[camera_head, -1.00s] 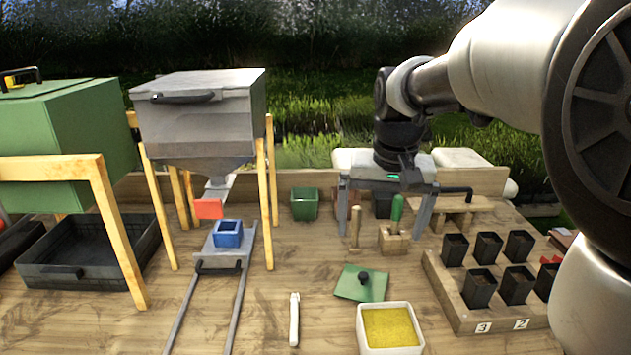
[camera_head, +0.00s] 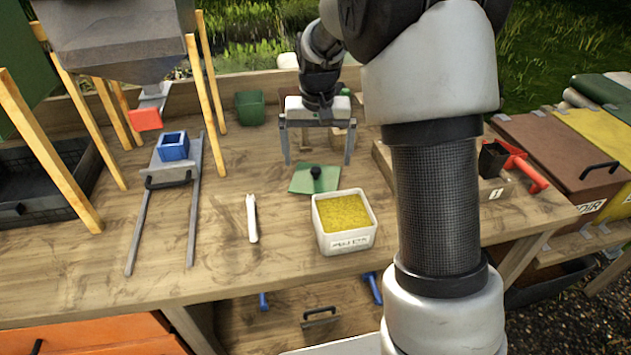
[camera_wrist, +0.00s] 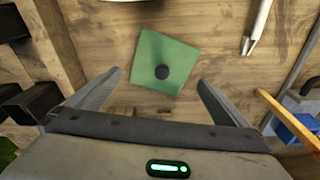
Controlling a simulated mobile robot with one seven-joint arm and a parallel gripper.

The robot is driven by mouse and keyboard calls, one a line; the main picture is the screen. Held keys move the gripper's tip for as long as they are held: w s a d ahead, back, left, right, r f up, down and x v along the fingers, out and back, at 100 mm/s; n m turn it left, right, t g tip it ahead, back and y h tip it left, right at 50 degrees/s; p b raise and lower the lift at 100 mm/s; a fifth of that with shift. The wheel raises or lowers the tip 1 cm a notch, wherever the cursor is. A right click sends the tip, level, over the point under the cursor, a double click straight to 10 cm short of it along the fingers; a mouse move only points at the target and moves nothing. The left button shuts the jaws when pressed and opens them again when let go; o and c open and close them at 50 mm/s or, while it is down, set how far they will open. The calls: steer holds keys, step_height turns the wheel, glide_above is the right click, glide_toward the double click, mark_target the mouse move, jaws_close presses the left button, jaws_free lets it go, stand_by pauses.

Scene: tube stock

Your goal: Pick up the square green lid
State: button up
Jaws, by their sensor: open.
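The square green lid (camera_head: 315,179) lies flat on the wooden bench, with a round black knob in its middle. It also shows in the wrist view (camera_wrist: 178,55), turned at a slight angle, its knob a little left of the picture's middle. My gripper (camera_head: 318,163) is open and empty above the bench, behind the lid in the head view. In the wrist view my gripper (camera_wrist: 158,80) has its two fingers spread wide, with the lid lying beyond and between them. The fingers do not touch the lid.
A white tub of yellow pellets (camera_head: 345,218) stands just right of the lid. A white pen-like tool (camera_head: 252,218) lies to its left. A blue square cup (camera_head: 174,146) sits on the railed slide. A green pot (camera_head: 250,108) stands behind.

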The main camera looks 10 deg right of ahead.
mark_target(316, 169)
steer(key=f, duration=0.4)
steer(key=f+b, duration=0.1)
steer(key=shift+w+f, duration=0.25)
steer(key=shift+f, duration=0.15)
steer(key=c, duration=0.7)
steer(key=shift+r, duration=0.1)
